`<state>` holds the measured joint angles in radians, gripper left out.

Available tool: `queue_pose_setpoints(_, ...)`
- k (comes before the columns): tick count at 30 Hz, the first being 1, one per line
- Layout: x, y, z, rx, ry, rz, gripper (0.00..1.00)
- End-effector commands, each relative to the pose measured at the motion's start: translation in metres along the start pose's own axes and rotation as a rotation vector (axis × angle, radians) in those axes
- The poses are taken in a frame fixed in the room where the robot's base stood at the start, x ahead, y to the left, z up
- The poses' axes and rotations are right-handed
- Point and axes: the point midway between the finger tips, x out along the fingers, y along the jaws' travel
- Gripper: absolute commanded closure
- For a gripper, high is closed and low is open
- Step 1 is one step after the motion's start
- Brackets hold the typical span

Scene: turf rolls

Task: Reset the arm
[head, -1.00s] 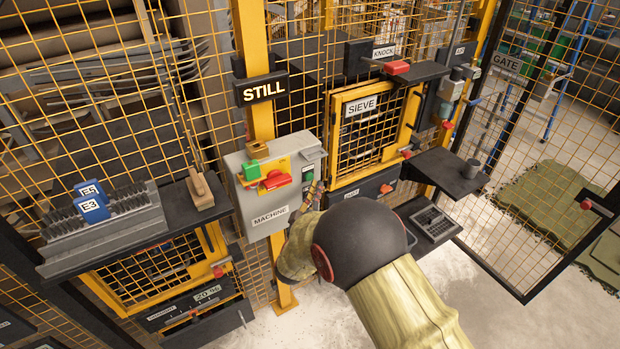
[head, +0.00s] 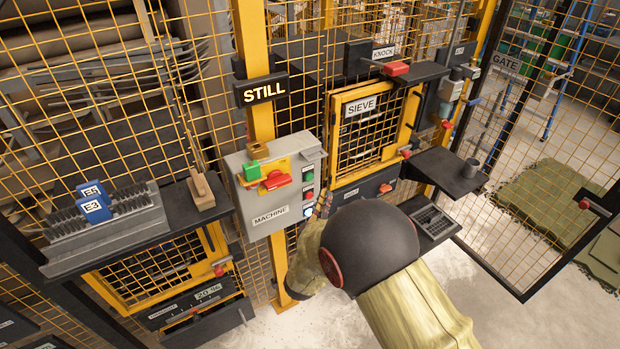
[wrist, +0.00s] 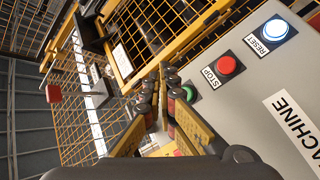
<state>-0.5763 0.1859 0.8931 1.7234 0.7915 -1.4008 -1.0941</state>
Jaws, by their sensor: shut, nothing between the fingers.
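The grey machine box (head: 262,221) hangs on the fence by the yellow post. Its right side carries a green button (head: 307,173), a red STOP button (head: 308,194) and a white-blue lit RESET button (head: 308,211). In the wrist view the lit RESET button (wrist: 275,29) is at the upper right, the red STOP button (wrist: 228,65) is left of it, and the green button (wrist: 188,93) is partly behind a finger. My gripper (wrist: 160,94) is shut and empty in front of the box, beside the buttons. In the head view my gripper (head: 323,204) is just right of them.
A red handle on a yellow plate (head: 276,181) and a green block (head: 252,170) are on the box. The sign (head: 261,90) reads STILL. The SIEVE door (head: 371,128) and a dark shelf (head: 447,172) are to the right. A brush rack (head: 107,219) with blue E5 and E3 tags is at left.

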Motion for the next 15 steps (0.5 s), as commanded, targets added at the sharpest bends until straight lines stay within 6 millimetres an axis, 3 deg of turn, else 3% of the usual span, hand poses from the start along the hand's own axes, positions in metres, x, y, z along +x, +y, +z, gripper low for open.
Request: queue_pose_setpoints(15, 0.0, -0.0037, 0.0019, 0.041, -0.007, -0.013, 1.0)
